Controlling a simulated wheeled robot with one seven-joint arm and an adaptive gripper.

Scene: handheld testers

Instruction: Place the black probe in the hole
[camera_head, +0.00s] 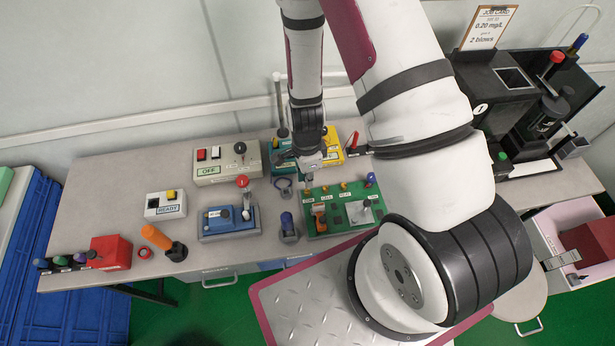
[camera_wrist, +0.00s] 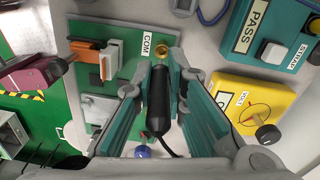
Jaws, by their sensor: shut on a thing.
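My gripper (camera_head: 311,160) is over the back left of the green board (camera_head: 346,226). In the wrist view, my gripper (camera_wrist: 162,82) is shut on the black probe (camera_wrist: 157,98), with a teal-sided finger on each side. The probe's black cable trails from its near end. Its far end points toward a brass round socket (camera_wrist: 158,49) beside the COM label (camera_wrist: 148,42) on the board's edge. The probe overlaps the lower part of that socket in view, so I cannot tell whether the tip touches or enters it. In the head view the probe is too small to make out clearly.
The yellow meter (camera_wrist: 244,112) with a dial and a teal PASS box (camera_wrist: 252,38) lie right of my gripper in the wrist view. An orange switch (camera_wrist: 88,52) stands on the board. A blue tester (camera_head: 229,223) and an OFF box (camera_head: 229,163) stand to the left.

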